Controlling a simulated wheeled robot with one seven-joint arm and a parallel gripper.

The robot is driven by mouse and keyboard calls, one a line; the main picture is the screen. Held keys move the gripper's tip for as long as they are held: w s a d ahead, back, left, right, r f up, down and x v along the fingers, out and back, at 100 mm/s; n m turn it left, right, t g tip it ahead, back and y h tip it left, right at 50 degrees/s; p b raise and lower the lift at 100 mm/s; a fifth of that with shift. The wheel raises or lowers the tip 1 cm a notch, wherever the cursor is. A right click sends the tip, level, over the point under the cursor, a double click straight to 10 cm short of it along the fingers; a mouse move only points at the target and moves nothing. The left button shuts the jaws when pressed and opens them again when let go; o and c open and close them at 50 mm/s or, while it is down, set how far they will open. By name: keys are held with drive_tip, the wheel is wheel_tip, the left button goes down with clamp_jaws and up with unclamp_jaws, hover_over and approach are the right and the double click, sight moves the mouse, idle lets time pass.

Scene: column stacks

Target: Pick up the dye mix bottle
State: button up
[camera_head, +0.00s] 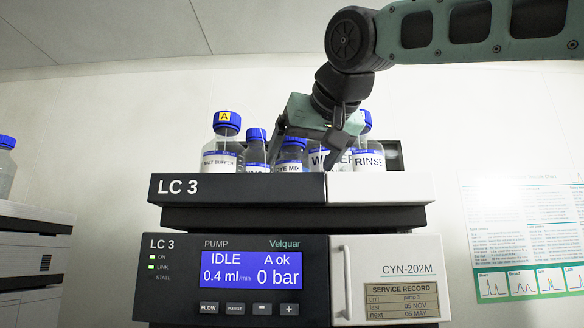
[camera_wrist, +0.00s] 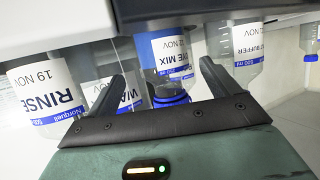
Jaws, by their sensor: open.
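The dye mix bottle (camera_head: 290,165) has a blue cap and a white label. It stands among other bottles in the tray on top of the LC 3 stack. In the wrist view, which is turned upside down, the dye mix bottle (camera_wrist: 175,62) shows dark blue contents and a label, and it lies between my two fingers in the picture. My gripper (camera_head: 308,138) is above and in front of the bottle row, with its fingers open and empty. The gripper also shows in the wrist view (camera_wrist: 163,78). Whether the fingers touch the bottle cannot be told.
The salt buffer bottle (camera_head: 222,150) and a partly hidden bottle (camera_head: 256,150) stand left of it. The water bottle (camera_head: 322,160) and rinse bottle (camera_head: 369,158) stand right, close by. The tray's front edge (camera_head: 240,188) is below. A wall chart (camera_head: 522,240) hangs at right.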

sight(299, 160)
drive_tip(key=p+x, duration=0.1)
drive_tip(key=x, duration=0.1)
drive_tip(key=p+x, duration=0.1)
drive_tip(key=x, duration=0.1)
drive_tip(key=shift+s+a+p, duration=0.1)
drive_tip(key=shift+a+p, duration=0.1)
drive_tip(key=shift+p, duration=0.1)
drive_tip(key=shift+w+a+f, duration=0.2)
drive_tip(key=shift+w+f, duration=0.15)
drive_tip(key=shift+w, duration=0.2)
drive_tip(key=c, duration=1.2)
drive_tip(key=shift+r, duration=0.1)
drive_tip(key=shift+c, duration=0.9)
drive_tip(key=shift+r, duration=0.1)
